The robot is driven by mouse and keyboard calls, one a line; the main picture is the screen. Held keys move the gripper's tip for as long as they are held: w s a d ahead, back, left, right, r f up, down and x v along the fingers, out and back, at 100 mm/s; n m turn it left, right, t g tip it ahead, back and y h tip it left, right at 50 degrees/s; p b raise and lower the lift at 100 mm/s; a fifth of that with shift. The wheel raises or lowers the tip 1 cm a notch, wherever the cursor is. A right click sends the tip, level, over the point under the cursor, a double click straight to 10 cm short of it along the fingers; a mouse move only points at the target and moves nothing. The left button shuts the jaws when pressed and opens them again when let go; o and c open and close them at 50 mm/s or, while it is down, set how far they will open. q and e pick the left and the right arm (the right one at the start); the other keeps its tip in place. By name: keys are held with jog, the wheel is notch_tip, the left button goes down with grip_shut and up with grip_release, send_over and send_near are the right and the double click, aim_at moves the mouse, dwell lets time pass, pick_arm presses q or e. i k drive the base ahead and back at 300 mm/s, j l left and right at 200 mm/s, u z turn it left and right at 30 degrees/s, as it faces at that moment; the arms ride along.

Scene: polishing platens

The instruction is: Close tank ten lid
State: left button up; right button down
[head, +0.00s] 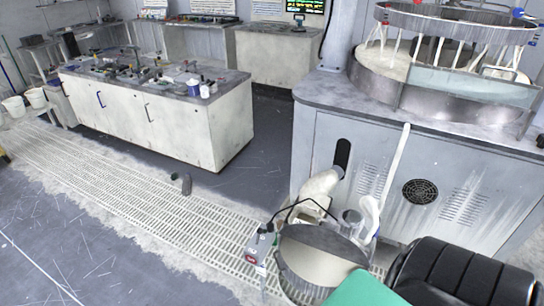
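A round metal tank (312,265) stands on the floor at the bottom centre, beside the grey machine cabinet. Its top shows a darker grey part at the back and a pale cream part at the front. I cannot tell which part is lid and which is the inside. No readable number shows on it, so I cannot tell whether it is tank ten. A green flat piece (366,290) covers its front right side. A small grey box with a red mark (259,246) is at its left edge. Neither of my grippers is in view.
The machine cabinet (350,135) with a large round platen (445,80) fills the right. White hoses and a pipe (322,184) run beside the tank. A black ribbed object (462,272) is at bottom right. A cluttered workbench (175,118) stands at left. The grated floor (120,185) is mostly clear.

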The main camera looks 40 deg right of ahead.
aim_at(324, 239)
jog(key=i+j+z, duration=0.1)
jog(key=i+z, duration=0.15)
jog(key=i, duration=0.3)
jog(key=i+j+z, duration=0.25)
jog(key=i, duration=0.25)
jog(key=i+l, duration=0.05)
jog(key=l, duration=0.05)
